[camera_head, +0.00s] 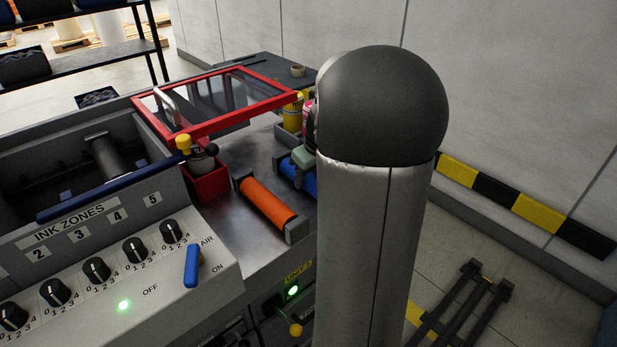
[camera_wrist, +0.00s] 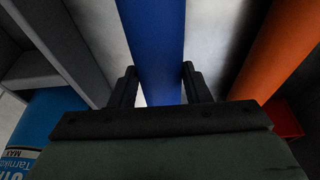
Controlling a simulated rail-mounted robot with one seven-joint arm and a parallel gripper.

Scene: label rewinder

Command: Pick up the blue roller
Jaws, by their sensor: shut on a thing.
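The blue roller (camera_wrist: 155,45) runs up the middle of the wrist view, between the two dark fingers of my gripper (camera_wrist: 157,88). The fingers are shut on it from both sides. In the head view a short part of the blue roller (camera_head: 309,181) shows on the grey metal top, beside the orange roller. The rest of it is hidden behind my arm. My gripper is mostly hidden there too. I cannot tell whether the roller is lifted off its rest.
An orange roller (camera_head: 266,204) lies just left of the blue one. A red box (camera_head: 208,183) with bottles stands beyond it. A red-framed clear guard (camera_head: 215,100) is behind. A yellow-topped container (camera_head: 293,113) stands near my arm. The control panel (camera_head: 110,270) is front left.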

